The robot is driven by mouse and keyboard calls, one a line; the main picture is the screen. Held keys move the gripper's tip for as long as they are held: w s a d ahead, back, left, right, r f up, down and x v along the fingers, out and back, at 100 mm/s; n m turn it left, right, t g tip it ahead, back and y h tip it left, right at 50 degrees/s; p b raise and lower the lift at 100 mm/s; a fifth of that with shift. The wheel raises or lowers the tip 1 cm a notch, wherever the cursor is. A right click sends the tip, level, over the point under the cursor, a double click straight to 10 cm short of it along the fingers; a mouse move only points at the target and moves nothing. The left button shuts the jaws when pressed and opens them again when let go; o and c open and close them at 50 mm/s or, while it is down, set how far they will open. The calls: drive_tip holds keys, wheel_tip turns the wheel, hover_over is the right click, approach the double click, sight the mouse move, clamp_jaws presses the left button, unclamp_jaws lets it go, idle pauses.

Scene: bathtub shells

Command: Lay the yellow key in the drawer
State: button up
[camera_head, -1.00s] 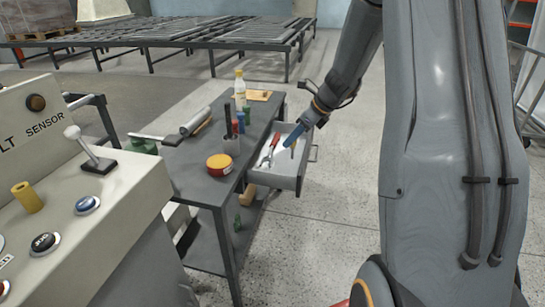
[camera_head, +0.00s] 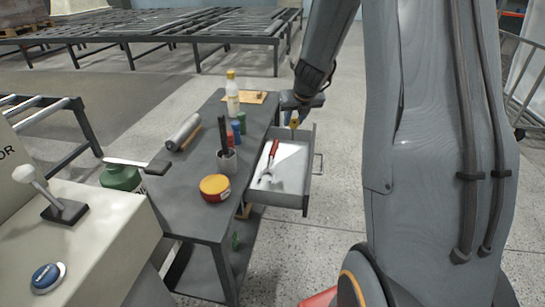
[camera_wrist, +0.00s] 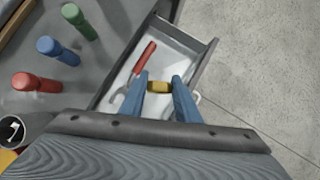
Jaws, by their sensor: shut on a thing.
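The yellow key (camera_head: 294,119) is small and yellow. In the wrist view the key (camera_wrist: 159,87) sits between the two blue fingertips of my gripper (camera_wrist: 159,86), which is shut on it. In the head view my gripper (camera_head: 296,108) is at the drawer's far end, partly hidden by its own wrist. The grey drawer (camera_head: 307,170) is pulled out from the right side of the dark table, with a white inside. In the wrist view the drawer (camera_wrist: 203,62) lies below the key, and the key appears above it.
A red-handled tool (camera_head: 272,155) lies in the drawer's left part; its right part is bare. On the table (camera_head: 190,165) stand a yellow-capped bottle (camera_head: 232,95), several coloured cylinders, a cup (camera_head: 227,160) and a round yellow-red tin (camera_head: 215,188). Floor right of the drawer is clear.

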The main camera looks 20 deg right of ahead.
wheel_tip(320, 180, down, 10)
drive_tip(key=b, duration=0.9)
drive_tip(key=shift+d+b, duration=0.2)
drive_tip(key=shift+b, duration=0.2)
drive_tip(key=shift+f+b, duration=0.35)
drive_tip(key=shift+b, duration=0.05)
drive_tip(key=shift+f, duration=0.3)
drive_tip(key=o, duration=1)
drive_tip(key=shift+o, duration=0.2)
drive_tip(key=shift+r, duration=0.1)
